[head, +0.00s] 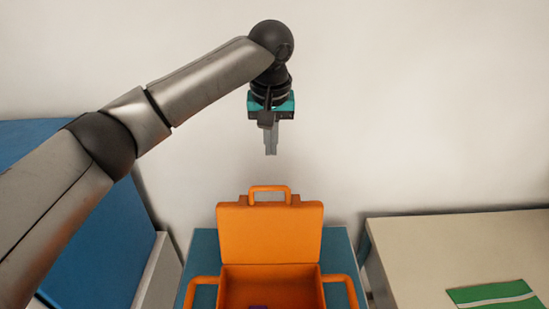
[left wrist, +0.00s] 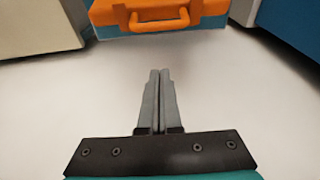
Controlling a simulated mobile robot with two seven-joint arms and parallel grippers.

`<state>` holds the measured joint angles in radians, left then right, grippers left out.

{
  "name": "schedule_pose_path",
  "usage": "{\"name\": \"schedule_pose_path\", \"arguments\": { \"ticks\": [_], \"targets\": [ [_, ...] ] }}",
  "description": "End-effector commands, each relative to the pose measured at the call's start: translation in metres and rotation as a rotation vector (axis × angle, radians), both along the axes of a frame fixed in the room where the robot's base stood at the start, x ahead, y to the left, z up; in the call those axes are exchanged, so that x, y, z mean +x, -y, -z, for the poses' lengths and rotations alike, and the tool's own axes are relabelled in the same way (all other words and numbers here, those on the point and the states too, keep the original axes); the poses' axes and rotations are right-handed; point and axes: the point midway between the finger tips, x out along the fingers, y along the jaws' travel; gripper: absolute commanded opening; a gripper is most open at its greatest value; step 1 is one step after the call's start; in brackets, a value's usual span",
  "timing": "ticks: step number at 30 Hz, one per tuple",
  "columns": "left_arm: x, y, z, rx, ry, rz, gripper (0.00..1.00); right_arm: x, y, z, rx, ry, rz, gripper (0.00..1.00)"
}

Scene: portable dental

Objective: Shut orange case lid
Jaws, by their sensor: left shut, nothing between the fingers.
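The orange case (head: 270,286) stands on a blue-topped stand, with its lid (head: 270,234) raised upright at the back and a handle on the lid's top edge. Something small and purple (head: 259,306) lies inside, cut off by the frame's bottom edge. My left gripper (head: 271,152) points down above the lid's handle, apart from it, its fingers shut and empty. In the left wrist view the lid (left wrist: 160,12) and its handle show at the top, beyond the shut fingertips (left wrist: 160,72). My right gripper is in neither view.
The blue stand top (head: 338,250) shows around the case. A cream table (head: 440,240) with a green item (head: 490,295) is at the right. A blue padded surface (head: 95,250) is at the left under my arm. A pale wall is behind.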

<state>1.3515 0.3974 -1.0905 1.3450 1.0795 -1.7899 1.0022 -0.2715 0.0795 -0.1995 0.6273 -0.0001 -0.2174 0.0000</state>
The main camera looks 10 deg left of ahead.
Motion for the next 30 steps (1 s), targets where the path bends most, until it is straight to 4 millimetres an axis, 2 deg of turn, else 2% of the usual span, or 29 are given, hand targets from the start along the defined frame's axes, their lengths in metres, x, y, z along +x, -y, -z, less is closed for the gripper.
{"name": "schedule_pose_path", "arguments": {
  "ticks": [3, 7, 15, 21, 30],
  "targets": [
    [0.002, -0.001, 0.015, 0.001, -0.003, -0.001, 0.00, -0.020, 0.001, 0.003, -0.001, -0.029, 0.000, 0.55],
    [0.007, -0.002, 0.040, 0.002, -0.003, -0.002, 0.00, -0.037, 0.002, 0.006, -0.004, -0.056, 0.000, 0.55],
    [0.020, -0.005, 0.099, 0.002, -0.004, -0.001, 0.00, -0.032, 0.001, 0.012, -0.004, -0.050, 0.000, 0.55],
    [0.003, -0.001, 0.086, 0.000, 0.002, 0.005, 0.00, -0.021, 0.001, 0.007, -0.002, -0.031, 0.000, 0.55],
    [-0.014, 0.003, 0.077, -0.001, 0.001, 0.003, 0.00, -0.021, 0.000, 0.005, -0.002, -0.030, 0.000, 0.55]
  ]
}}
